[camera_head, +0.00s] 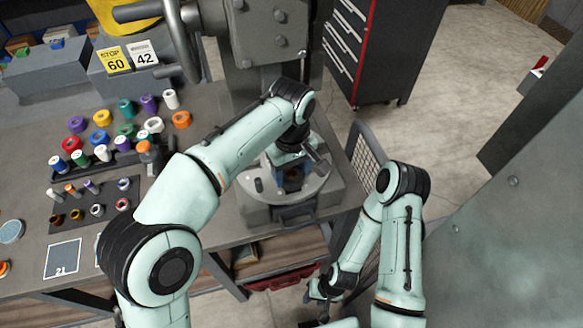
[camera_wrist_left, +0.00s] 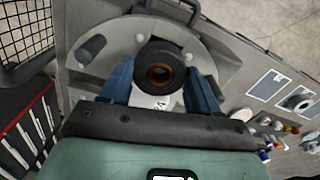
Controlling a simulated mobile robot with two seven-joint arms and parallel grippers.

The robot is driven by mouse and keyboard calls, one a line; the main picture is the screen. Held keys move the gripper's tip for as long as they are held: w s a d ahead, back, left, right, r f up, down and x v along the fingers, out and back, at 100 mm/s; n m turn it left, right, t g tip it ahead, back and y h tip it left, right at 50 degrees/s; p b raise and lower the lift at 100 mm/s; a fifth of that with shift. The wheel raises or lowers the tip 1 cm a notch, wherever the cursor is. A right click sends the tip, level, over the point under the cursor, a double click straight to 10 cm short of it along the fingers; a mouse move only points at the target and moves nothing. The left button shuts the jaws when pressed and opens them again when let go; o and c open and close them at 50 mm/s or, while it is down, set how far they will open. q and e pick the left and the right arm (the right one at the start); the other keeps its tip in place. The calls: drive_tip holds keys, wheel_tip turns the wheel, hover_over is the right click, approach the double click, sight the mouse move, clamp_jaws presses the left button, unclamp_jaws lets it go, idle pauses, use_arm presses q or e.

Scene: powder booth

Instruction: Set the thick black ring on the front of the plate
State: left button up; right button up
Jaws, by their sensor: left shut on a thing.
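The thick black ring (camera_wrist_left: 160,73), with a brown-orange inner bore, sits between the two blue fingers of my left gripper (camera_wrist_left: 160,88), which is shut on it. In the head view, my left gripper (camera_head: 292,182) is over the round grey plate (camera_head: 315,194), and the arm hides much of the ring. The plate also shows behind the ring in the wrist view (camera_wrist_left: 122,38). Whether the ring touches the plate cannot be told. My right gripper (camera_head: 320,292) hangs low, right of the bench; its finger opening is unclear.
Coloured spools and small rings crowd a dark rack (camera_head: 125,160) on the bench to the left. A square marked 21 (camera_head: 63,258) lies at the bench front. A wire mesh panel (camera_head: 365,165) stands right of the plate, and a red-sided drawer cabinet (camera_head: 370,50) is behind.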

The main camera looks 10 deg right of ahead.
use_arm(q)
drive_tip(key=shift+f, duration=0.6)
use_arm(e)
drive_tip(key=shift+s+f, duration=0.25)
drive_tip(key=shift+f, duration=0.05)
use_arm(q)
drive_tip(key=o, duration=1.3)
drive_tip(key=shift+r, duration=0.1)
wheel_tip(320, 180, up, 13)
drive_tip(key=p, duration=0.2)
drive_tip(key=shift+r+p, duration=0.15)
drive_tip(key=shift+p, duration=0.2)
use_arm(e)
drive_tip(key=w+r, duration=0.4)
drive_tip(key=shift+w+t, duration=0.25)
drive_tip(key=shift+t, duration=0.05)
drive_tip(key=shift+a, duration=0.1)
